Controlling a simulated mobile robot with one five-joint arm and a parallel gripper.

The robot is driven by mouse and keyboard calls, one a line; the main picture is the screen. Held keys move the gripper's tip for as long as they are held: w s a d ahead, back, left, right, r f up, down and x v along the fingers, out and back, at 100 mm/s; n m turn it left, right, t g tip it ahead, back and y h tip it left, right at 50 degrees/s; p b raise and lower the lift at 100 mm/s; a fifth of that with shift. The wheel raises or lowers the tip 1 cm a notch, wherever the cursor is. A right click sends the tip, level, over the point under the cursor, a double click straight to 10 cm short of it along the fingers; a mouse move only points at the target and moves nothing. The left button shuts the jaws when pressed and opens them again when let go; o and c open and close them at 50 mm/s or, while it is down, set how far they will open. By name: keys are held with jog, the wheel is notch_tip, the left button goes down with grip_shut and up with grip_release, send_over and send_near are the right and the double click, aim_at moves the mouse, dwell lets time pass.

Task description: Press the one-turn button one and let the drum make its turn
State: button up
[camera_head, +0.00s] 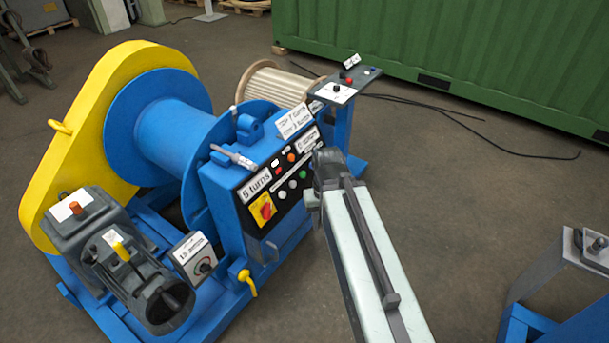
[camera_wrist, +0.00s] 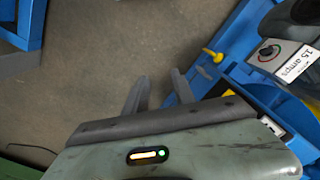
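The blue control box carries a black button panel (camera_head: 283,180) on its sloped front. The panel holds white, green and orange-red buttons, and a red rotary switch (camera_head: 264,211) on a yellow plate. A label reading "5 turns" (camera_head: 256,185) is at its upper left; I cannot make out which button is one-turn. The blue drum (camera_head: 170,133) sits left of the box, between round flanges. In the head view my gripper end is just right of the panel and may hide its right edge. In the wrist view my gripper (camera_wrist: 160,75) has two separated fingers with nothing between them.
A yellow chain guard (camera_head: 95,115) and grey motor unit (camera_head: 115,255) flank the drum. A small box labelled "15 amps" (camera_wrist: 296,66) has a knob. A blue stand (camera_head: 590,265) is at right, and a green container (camera_head: 450,50) behind. Floor between is mostly clear.

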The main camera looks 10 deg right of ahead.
grip_shut()
dwell(1.4)
